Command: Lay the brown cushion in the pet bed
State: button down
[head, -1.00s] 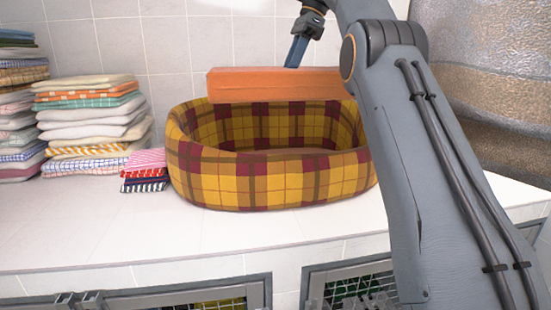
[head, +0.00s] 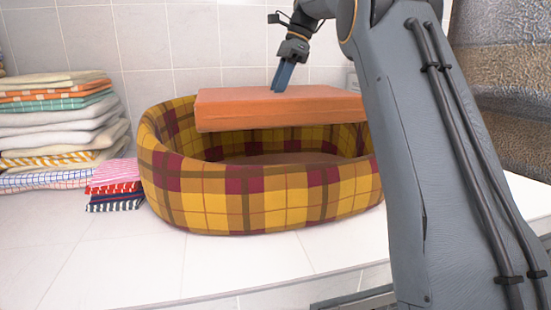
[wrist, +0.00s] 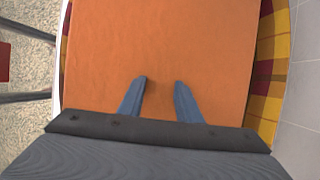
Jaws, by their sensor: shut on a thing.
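The brown cushion (head: 270,112), a flat orange-brown slab, hangs roughly level over the opening of the pet bed (head: 255,200). The bed is oval, in yellow, brown and maroon plaid, and stands on a white tiled counter. My gripper (head: 283,84) is at the cushion's top and shut on it. In the wrist view the cushion (wrist: 160,50) fills the middle, with my gripper's two blue fingers (wrist: 160,82) against it. Plaid bed wall (wrist: 268,70) shows on both sides of it. My arm hides the cushion's right end and part of the bed's right side.
A small pile of striped folded cloths (head: 115,185) lies close to the bed's left side. A tall stack of folded towels (head: 55,130) stands farther left. A tiled wall (head: 215,45) rises behind. The counter in front of the bed is clear.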

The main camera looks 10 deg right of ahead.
notch_tip(320, 180, down, 19)
jog(key=p, duration=0.3)
jog(key=shift+f, duration=0.2)
jog(key=c, duration=1.3)
grip_release()
jog(key=b+v, duration=0.3)
jog(key=v, duration=0.9)
jog(key=shift+r, duration=0.15)
